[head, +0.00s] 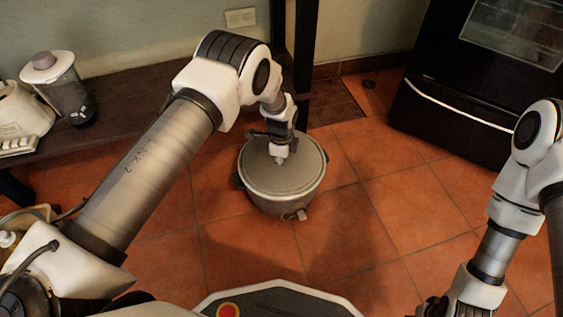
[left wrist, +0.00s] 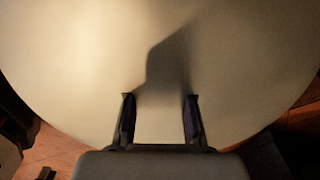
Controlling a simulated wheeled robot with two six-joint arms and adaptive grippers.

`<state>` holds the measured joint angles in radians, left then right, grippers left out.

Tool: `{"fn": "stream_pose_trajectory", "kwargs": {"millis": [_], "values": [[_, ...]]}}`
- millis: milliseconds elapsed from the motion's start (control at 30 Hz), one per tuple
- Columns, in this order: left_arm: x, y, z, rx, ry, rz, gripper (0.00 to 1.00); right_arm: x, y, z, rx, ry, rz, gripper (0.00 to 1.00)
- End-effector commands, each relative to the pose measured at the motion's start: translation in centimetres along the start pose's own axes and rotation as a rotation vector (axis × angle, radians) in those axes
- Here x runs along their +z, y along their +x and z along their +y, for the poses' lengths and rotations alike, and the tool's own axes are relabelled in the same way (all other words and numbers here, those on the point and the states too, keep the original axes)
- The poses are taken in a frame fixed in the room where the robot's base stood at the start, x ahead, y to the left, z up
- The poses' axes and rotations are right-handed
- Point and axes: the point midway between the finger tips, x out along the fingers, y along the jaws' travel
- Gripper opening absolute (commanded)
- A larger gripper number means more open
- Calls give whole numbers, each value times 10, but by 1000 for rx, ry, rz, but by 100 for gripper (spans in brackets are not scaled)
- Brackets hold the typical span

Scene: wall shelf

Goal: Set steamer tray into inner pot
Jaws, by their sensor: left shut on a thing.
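A grey, round pot (head: 270,201) with side handles stands on the tiled floor. A pale lid (head: 306,165) covers its top, so the inside is hidden. My left gripper (head: 279,150) is above the lid's middle, shut on its small pale knob. In the left wrist view the lid (left wrist: 70,70) fills most of the picture, with the two fingers of the left gripper (left wrist: 160,100) in front of it. My right gripper (head: 445,304) is at the bottom right, partly cut off, and its fingers are unclear. I cannot make out a steamer tray.
A dark wooden bench (head: 140,108) at the left holds a blender (head: 62,85) and a white appliance (head: 20,108). A black oven (head: 470,90) stands at the back right. A dark post (head: 304,60) rises behind the pot. The floor right of the pot is clear.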

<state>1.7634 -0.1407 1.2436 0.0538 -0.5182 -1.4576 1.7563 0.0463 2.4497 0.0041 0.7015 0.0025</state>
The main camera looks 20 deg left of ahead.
Motion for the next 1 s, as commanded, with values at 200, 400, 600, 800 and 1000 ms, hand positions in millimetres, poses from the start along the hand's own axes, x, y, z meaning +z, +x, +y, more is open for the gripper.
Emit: {"fn": "stream_pose_trajectory", "kwargs": {"millis": [200, 400, 600, 800, 1000], "values": [[0, 0, 0, 0, 0, 0, 0, 0, 0, 0, 0, 0, 0, 35], [0, 3, 0, 0, 0, 0, 0, 0, 2, 0, 0, 0, 0, 35], [0, 6, 0, 0, 0, 0, 0, 0, 3, 0, 0, 0, 0, 35], [0, 8, 0, 0, 0, 0, 0, 0, 4, 0, 0, 0, 0, 35], [0, 8, 0, 0, 0, 0, 0, 0, 4, 0, 0, 0, 0, 35]]}}
